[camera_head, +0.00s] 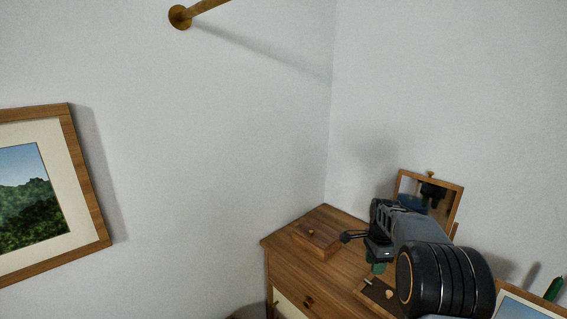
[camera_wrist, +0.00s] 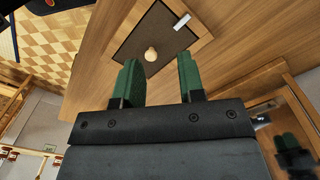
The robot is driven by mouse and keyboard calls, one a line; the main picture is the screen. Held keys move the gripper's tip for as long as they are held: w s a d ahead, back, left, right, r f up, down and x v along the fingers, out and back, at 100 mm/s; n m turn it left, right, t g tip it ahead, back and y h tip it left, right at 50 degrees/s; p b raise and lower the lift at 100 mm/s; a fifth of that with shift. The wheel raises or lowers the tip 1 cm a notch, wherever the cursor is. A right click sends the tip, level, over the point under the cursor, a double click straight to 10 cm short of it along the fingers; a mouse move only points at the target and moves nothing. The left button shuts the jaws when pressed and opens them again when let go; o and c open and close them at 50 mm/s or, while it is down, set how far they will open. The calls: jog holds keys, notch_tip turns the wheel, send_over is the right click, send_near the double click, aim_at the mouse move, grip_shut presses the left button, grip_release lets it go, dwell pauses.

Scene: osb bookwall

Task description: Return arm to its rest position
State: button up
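My gripper (camera_wrist: 159,80) shows two green fingers standing apart in the wrist view, with nothing held between them. In the head view my gripper (camera_head: 376,267) is above the wooden dresser (camera_head: 345,262), with the arm reaching in from the lower right. Beyond the fingers, a dark-lined wooden tray (camera_wrist: 128,48) lies on the dresser top. It holds a small round beige thing (camera_wrist: 151,54) and a pale bar-shaped thing (camera_wrist: 182,20). The fingers look apart from both. In the head view the arm partly hides the tray (camera_head: 368,298).
A framed mirror (camera_head: 452,203) stands close behind the arm. A small wooden box (camera_head: 317,236) sits at the dresser's back corner. A framed picture (camera_head: 530,305) and a green pointed thing (camera_head: 553,289) are at the lower right. A wooden rod (camera_head: 180,17) juts from the wall above.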

jog(key=s+a+r+n+t+p, duration=0.1)
jog(key=s+a+r+n, duration=0.1)
jog(key=s+a+n, duration=0.2)
jog(key=s+a+r+n+t, duration=0.1)
jog(key=s+a+r+n, duration=0.2)
jog(key=s+n, duration=0.4)
jog(key=s+a+r+n+t+p, duration=0.1)
jog(key=s+a+r+n, duration=0.2)
jog(key=s, duration=1.1)
jog(key=a+n, duration=0.1)
jog(key=n, duration=0.2)
jog(key=shift+s+a+n+t+p, duration=0.3)
jog(key=shift+s+a+t, duration=0.05)
jog(key=shift+a+t, duration=0.05)
